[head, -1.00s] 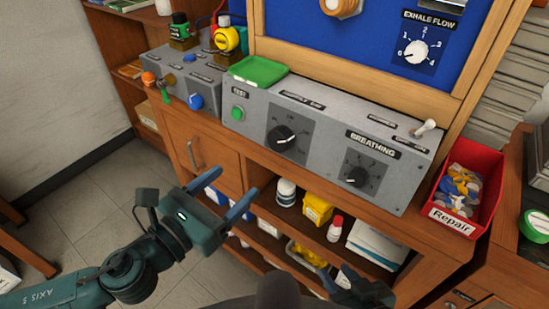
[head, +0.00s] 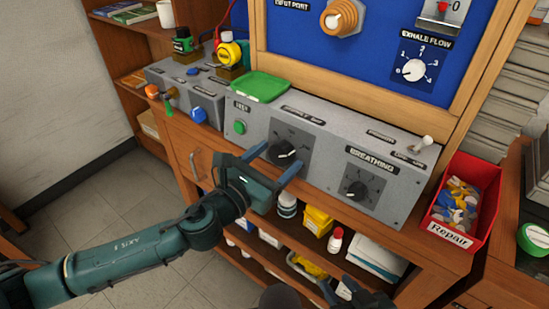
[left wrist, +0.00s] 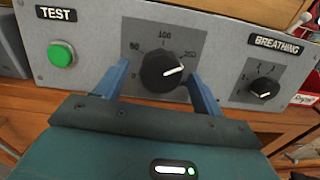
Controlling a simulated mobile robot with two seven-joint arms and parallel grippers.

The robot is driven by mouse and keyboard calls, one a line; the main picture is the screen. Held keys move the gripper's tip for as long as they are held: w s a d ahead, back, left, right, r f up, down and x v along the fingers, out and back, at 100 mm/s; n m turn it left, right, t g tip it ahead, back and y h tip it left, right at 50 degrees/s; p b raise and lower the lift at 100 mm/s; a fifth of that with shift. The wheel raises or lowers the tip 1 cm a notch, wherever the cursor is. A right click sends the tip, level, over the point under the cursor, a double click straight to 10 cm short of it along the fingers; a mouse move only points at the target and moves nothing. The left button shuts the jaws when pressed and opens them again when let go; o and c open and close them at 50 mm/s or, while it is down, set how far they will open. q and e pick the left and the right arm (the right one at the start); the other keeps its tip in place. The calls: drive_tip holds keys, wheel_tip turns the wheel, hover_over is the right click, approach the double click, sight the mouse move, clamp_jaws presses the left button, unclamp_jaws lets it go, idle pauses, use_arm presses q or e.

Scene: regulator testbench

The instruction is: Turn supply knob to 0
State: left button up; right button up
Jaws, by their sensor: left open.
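The supply knob (head: 285,152), black and round on a dark square dial, is in the middle of the grey panel. In the left wrist view the same knob (left wrist: 162,71) has a white pointer line aimed right and slightly up, below the dial's right-hand number. The 0 end of the scale is at lower left. My left gripper (head: 281,158) is open in front of the dial, one finger on each side of the knob; it also shows in the left wrist view (left wrist: 158,72). I cannot tell whether the fingers touch the knob. My right gripper (head: 355,294) is partly visible at the bottom edge.
The green TEST button (head: 239,127) is left of the dial and the BREATHING knob (head: 356,190) is right of it. A toggle switch (head: 424,143) stands on the panel's top right. A green tray (head: 260,86) lies on top. A red Repair bin (head: 466,205) stands right.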

use_arm(q)
drive_tip(key=c, duration=1)
